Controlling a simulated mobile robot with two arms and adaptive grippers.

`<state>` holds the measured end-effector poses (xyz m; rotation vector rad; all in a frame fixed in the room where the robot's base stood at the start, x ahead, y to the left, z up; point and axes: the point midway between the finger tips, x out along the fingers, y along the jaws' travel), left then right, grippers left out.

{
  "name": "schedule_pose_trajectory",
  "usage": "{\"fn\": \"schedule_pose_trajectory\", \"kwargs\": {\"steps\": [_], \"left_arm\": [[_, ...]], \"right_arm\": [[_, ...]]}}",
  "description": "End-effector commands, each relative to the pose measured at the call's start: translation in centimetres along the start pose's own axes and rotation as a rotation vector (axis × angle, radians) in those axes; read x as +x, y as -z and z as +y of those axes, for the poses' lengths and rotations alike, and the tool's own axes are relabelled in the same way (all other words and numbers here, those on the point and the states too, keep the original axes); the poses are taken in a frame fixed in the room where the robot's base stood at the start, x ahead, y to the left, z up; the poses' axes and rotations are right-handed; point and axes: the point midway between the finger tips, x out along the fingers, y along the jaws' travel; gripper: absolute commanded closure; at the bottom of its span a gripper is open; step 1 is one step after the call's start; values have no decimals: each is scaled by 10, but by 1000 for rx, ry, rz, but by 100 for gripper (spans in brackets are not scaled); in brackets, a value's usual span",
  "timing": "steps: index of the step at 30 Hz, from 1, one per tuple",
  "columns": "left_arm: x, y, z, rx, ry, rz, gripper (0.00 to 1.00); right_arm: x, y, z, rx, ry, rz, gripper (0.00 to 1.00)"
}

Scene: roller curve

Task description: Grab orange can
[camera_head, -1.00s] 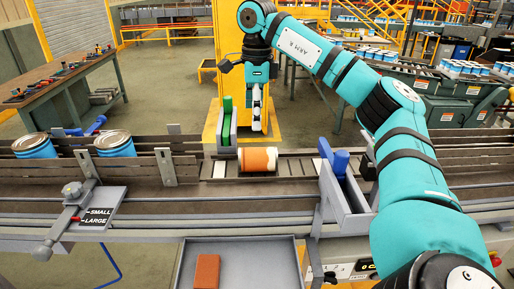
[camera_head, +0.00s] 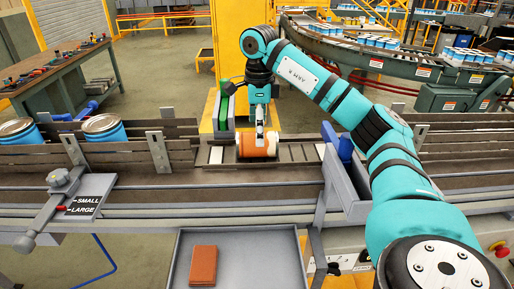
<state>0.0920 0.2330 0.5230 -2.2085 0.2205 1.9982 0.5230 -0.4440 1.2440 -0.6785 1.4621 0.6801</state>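The orange can (camera_head: 251,146) lies on its side on the conveyor, with its pale end to the right. My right gripper (camera_head: 261,143) points down over the can, and its fingers overlap the can's upper middle in the picture. I see the fingers edge-on, so I cannot tell whether they are open or closed on the can. The far side of the can is hidden. My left gripper is not in view.
A green part (camera_head: 222,107) stands behind the can and a blue stop (camera_head: 337,142) to its right. Blue cans (camera_head: 105,130) stand at the left. A grey tray (camera_head: 261,252) with an orange-brown block (camera_head: 203,265) is in front. A SMALL/LARGE lever (camera_head: 60,197) is at front left.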

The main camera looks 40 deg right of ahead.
Motion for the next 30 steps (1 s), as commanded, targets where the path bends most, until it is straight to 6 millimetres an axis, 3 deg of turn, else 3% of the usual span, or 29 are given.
{"fn": "schedule_pose_trajectory", "kwargs": {"steps": [4, 12, 20, 30], "left_arm": [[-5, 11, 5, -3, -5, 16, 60], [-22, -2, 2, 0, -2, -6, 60], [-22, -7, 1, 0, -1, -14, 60], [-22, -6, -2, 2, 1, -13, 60]], "right_arm": [[12, 1, -2, 0, -4, 3, 5], [47, 3, -6, -1, -2, 3, 5], [53, 3, -6, -1, 0, 0, 5], [52, 3, -6, -1, 0, 0, 47]]}}
